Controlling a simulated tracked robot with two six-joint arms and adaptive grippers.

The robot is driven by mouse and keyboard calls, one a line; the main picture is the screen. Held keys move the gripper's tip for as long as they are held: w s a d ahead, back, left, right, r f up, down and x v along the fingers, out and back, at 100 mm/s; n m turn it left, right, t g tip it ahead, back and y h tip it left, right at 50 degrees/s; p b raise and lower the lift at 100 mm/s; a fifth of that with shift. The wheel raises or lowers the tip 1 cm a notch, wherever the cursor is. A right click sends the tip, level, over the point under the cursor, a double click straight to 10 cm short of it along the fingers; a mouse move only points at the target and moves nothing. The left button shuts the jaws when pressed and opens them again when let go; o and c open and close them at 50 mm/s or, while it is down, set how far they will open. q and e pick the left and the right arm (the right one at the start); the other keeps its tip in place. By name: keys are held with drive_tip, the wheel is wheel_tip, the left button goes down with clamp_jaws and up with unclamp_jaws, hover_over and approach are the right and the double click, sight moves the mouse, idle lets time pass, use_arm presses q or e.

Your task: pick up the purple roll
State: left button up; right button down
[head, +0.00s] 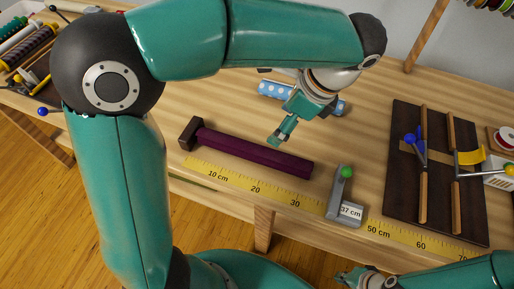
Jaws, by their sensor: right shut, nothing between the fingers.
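The purple roll (252,152) is a long, straight dark-purple bar. It lies slantwise on the table behind the yellow ruler strip, its left end at a dark block (190,134). My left gripper (277,137) hangs over the table just behind the roll's middle, apart from it as far as I can tell. Its fingers are seen from the side, so their opening is unclear. My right gripper (346,276) is at the bottom edge, in front of the table, partly cut off; it is shut and empty. The roll's whole length shows.
A blue dotted roll (275,90) lies behind my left gripper, partly hidden. A grey stop (343,205) with a green knob and "37 cm" label stands on the yellow ruler (240,184). A dark board (438,222) with wooden rails lies right. Colourful rolls are far left.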

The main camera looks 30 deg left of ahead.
sight(255, 148)
use_arm(q)
drive_tip(key=b+x, duration=0.1)
drive_tip(key=x, duration=0.9)
drive_tip(key=shift+a+r, duration=0.1)
drive_tip(key=shift+b+x, duration=0.4)
drive_tip(key=shift+x, duration=2.65)
drive_tip(key=shift+s+a+r, duration=0.15)
drive_tip(key=c, duration=1.5)
wheel_tip(255, 148, up, 10)
drive_tip(key=shift+r+p, duration=0.1)
drive_tip(key=shift+p, duration=0.6)
